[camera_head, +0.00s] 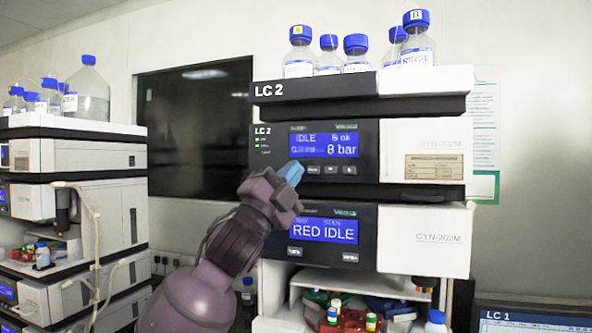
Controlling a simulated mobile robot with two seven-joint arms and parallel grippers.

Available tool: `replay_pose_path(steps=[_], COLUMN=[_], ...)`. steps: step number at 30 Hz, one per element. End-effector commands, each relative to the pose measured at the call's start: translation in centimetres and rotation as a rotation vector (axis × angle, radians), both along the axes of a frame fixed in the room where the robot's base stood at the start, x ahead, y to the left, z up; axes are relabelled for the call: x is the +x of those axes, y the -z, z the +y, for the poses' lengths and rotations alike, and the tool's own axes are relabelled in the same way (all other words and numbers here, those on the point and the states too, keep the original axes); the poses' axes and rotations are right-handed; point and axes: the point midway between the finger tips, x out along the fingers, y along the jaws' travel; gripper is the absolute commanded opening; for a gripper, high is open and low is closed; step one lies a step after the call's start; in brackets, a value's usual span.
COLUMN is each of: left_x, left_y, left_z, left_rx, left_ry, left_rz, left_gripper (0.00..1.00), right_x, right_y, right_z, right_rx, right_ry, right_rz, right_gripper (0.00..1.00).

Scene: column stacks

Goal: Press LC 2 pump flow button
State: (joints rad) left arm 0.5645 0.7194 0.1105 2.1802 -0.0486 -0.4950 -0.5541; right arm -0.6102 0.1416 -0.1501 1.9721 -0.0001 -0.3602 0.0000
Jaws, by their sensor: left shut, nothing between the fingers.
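The LC 2 stack (420,160) stands right of centre. Its upper module, the pump (270,165), has a blue display (324,145) reading IDLE and 8 bar. A row of small dark buttons (331,170) lies under that display; their labels are too small to read. My left gripper (291,174) is shut and empty, with its blue fingertips just left of the visible buttons, in front of the panel. The gripper hides the panel's lower left part. I cannot tell whether the tips touch the panel. My right gripper is not in view.
Blue-capped bottles (299,55) stand on top of the stack, with colourful vials (345,318) below. Another instrument stack (95,160) stands at left, a dark panel (195,125) behind, and an LC 1 screen (535,320) at bottom right.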

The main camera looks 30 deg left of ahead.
Motion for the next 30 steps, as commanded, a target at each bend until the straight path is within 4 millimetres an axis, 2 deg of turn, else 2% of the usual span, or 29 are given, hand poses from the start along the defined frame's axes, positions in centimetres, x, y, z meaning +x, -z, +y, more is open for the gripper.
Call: replay_pose_path(steps=[11, 30], left_x=[-0.4, -4.8], left_y=[0.0, 0.0], left_z=[-0.1, -1.2], left_rx=[0.000, 0.000], left_ry=[0.000, 0.000], left_rz=[0.000, 0.000], left_gripper=[0.00, 0.00], right_x=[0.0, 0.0], right_y=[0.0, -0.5], right_z=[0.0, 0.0], right_rx=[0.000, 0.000], right_ry=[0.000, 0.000], right_rz=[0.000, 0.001], right_gripper=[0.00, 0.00])
